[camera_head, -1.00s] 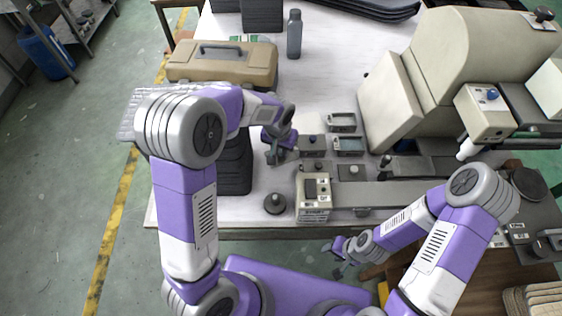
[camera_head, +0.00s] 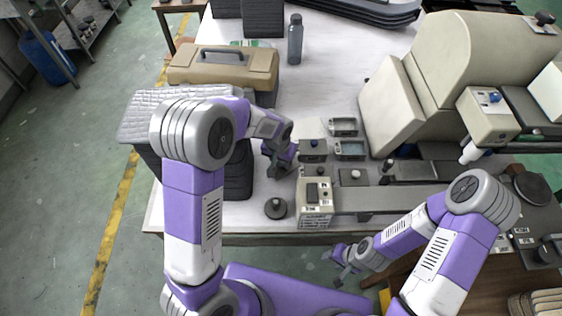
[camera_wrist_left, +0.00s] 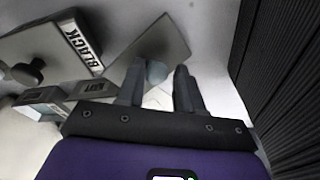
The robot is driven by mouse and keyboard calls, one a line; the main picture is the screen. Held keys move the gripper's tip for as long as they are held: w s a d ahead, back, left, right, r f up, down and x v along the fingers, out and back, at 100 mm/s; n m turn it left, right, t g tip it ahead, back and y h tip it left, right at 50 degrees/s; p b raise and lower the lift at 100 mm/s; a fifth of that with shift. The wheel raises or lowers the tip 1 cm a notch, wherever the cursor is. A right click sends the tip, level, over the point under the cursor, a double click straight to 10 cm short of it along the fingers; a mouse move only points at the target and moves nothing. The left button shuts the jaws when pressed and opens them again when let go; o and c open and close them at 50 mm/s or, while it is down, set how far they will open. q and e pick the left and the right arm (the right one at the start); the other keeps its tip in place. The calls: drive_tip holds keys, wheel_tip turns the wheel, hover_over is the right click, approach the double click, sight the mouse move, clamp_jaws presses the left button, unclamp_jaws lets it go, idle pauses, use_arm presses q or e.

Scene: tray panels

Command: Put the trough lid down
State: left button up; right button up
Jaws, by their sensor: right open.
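My left gripper (camera_head: 278,168) is over the table, just left of the small lidded and open troughs. In the left wrist view its fingers (camera_wrist_left: 159,72) close around the blue-grey knob of a flat grey trough lid (camera_wrist_left: 165,38). The lid looks tilted in that view, and its underside is hidden. In the head view the gripper mostly hides the lid. A lidded trough with a dark knob (camera_head: 313,146) stands right of the gripper. Two open troughs (camera_head: 344,126) (camera_head: 351,150) stand beyond it. My right gripper (camera_head: 345,258) is open and empty, off the table's front edge.
A dark ribbed stack (camera_head: 238,172) is close left of my left gripper. A round black knobbed piece (camera_head: 275,208), a beige control box (camera_head: 314,204) and a white-knobbed block (camera_head: 353,176) are near the front. A beige machine (camera_head: 440,80) stands right.

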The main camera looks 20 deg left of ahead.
sight(280, 172)
use_arm(q)
drive_tip(key=shift+s+d+f, duration=0.35)
drive_tip(key=shift+d+f, duration=0.05)
drive_tip(key=shift+r, duration=0.5)
wheel_tip(280, 172, up, 11)
drive_tip(key=s+p, duration=0.1)
drive_tip(key=p, duration=0.2)
drive_tip(key=shift+a, duration=0.25)
drive_tip(key=shift+s+r, duration=0.1)
